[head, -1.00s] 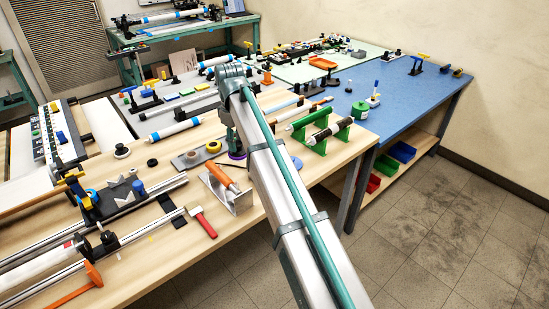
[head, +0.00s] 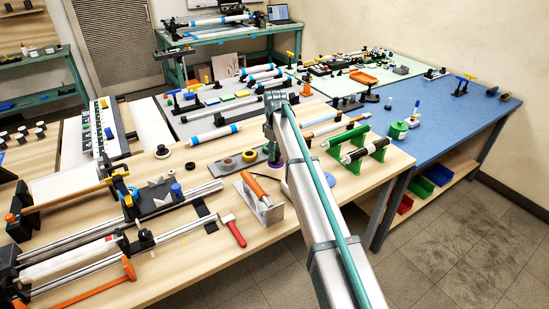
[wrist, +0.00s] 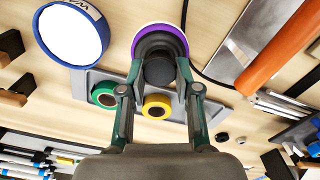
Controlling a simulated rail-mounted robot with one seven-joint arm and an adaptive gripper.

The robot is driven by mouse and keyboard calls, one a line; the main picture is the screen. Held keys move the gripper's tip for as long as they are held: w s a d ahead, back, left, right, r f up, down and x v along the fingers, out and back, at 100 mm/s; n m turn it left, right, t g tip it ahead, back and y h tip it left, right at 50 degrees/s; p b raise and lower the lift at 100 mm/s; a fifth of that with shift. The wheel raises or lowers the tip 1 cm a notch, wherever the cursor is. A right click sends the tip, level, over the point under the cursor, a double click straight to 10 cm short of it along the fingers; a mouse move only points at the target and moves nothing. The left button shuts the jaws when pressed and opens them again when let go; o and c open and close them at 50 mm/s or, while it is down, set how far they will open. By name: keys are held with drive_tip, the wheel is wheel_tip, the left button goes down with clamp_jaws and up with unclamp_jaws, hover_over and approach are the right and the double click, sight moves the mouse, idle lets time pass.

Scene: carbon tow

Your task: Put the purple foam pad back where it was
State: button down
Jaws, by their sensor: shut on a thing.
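The purple foam pad (wrist: 177,35) is a round disc with a purple edge, a pale band and a dark hub in the wrist view. My gripper (wrist: 158,66) is shut on its dark hub, one finger on each side. In the head view, the pad (head: 275,166) shows as a small purple edge below my gripper (head: 274,150), mostly hidden by my arm. It is low over the wooden table beside a grey tray (head: 229,168); I cannot tell whether it touches the table.
The tray holds a yellow tape roll (wrist: 157,106) and a green one (wrist: 104,94). A blue-rimmed white disc (wrist: 70,32) lies at left in the wrist view. An orange-handled tool (head: 254,184) on a metal stand (head: 268,209) and green roller holders (head: 368,150) are close by.

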drive_tip(key=shift+w+a+f, duration=0.15)
drive_tip(key=shift+w+f, duration=0.4)
drive_tip(key=shift+f, duration=0.05)
drive_tip(key=shift+w+f+p, duration=0.1)
drive_tip(key=shift+f+p, duration=0.45)
drive_tip(key=shift+f, duration=1.2)
drive_tip(key=shift+f, duration=0.15)
drive_tip(key=c, duration=0.8)
unclamp_jaws()
wheel_tip(320, 180, up, 12)
drive_tip(key=b, duration=0.2)
drive_tip(key=shift+r+b, duration=0.2)
drive_tip(key=shift+b, duration=0.1)
